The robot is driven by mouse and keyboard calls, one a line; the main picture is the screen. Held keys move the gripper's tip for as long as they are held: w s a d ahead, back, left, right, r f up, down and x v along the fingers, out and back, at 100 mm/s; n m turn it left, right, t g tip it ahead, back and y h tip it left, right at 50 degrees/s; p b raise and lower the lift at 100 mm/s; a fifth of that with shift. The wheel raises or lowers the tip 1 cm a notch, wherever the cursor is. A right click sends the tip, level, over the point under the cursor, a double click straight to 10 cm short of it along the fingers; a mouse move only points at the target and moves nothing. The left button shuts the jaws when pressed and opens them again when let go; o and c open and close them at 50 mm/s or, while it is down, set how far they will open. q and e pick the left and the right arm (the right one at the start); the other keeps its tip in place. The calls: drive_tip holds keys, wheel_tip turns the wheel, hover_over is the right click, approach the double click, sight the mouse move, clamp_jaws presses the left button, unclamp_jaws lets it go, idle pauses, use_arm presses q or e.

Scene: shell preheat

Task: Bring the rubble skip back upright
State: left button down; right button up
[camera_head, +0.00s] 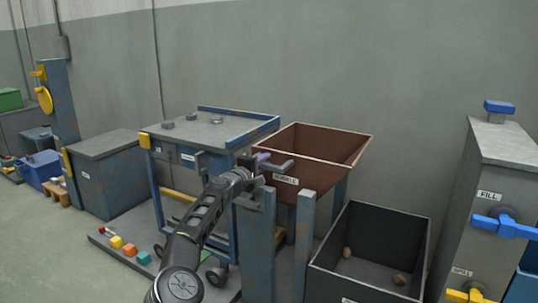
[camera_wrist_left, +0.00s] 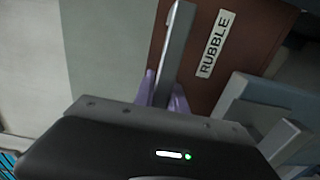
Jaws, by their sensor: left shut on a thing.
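The rubble skip (camera_head: 318,143) is a rust-brown open bin with a RUBBLE label, held between blue-grey posts. Its rim looks close to level in the head view; any small tilt is hard to judge. The part of its inside that shows looks empty. Its brown side and label also show in the left wrist view (camera_wrist_left: 229,70). My left gripper (camera_head: 262,161) is at the skip's left front side, its purple fingers shut around a grey handle bar (camera_wrist_left: 174,50) beside the brown wall. My right gripper is not in view.
A dark open box (camera_head: 372,268) with brown lumps stands below right of the skip. A grey FILL cabinet (camera_head: 488,175) with blue and yellow valve handles is at right. A blue table (camera_head: 207,132) stands at left. Colored cubes (camera_head: 129,249) lie on a low board.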

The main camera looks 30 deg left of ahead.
use_arm(q)
drive_tip(key=shift+a+f, duration=0.25)
drive_tip(key=c, duration=1.4)
unclamp_jaws()
drive_tip(key=shift+o, duration=0.2)
drive_tip(key=shift+f, duration=0.1)
drive_tip(key=shift+s+a+f+n+b, duration=0.1)
drive_tip(key=shift+s+a+n+b, duration=0.15)
drive_tip(key=shift+s+b, duration=0.45)
drive_tip(key=s+b, duration=0.4)
drive_tip(key=s, duration=0.2)
drive_tip(key=shift+s, duration=0.2)
